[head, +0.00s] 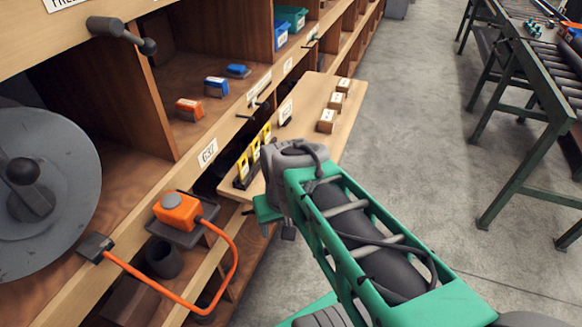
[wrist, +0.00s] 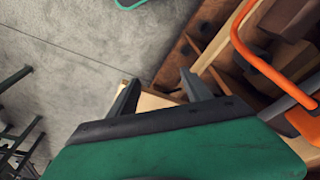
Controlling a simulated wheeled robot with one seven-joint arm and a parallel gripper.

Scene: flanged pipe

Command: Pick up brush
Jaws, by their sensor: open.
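No brush can be picked out for certain. Small blocks on the wooden shelf could be brushes: a red-orange one (head: 189,109), a blue one (head: 215,87) and another blue one (head: 237,71) behind it. Their details are too small to tell. My gripper shows in the wrist view (wrist: 159,78) with its two dark fingers apart and nothing between them. In the head view my arm reaches over the front of the wooden ledge, below and right of these blocks. The fingers are hidden there.
A pale wooden ledge (head: 318,92) carries small wooden blocks (head: 326,121) and a holder with yellow-black items (head: 255,150). An orange box (head: 177,211) with an orange cable (head: 236,262) is at lower left. A roller conveyor (head: 545,60) stands right. The floor (head: 410,130) between is clear.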

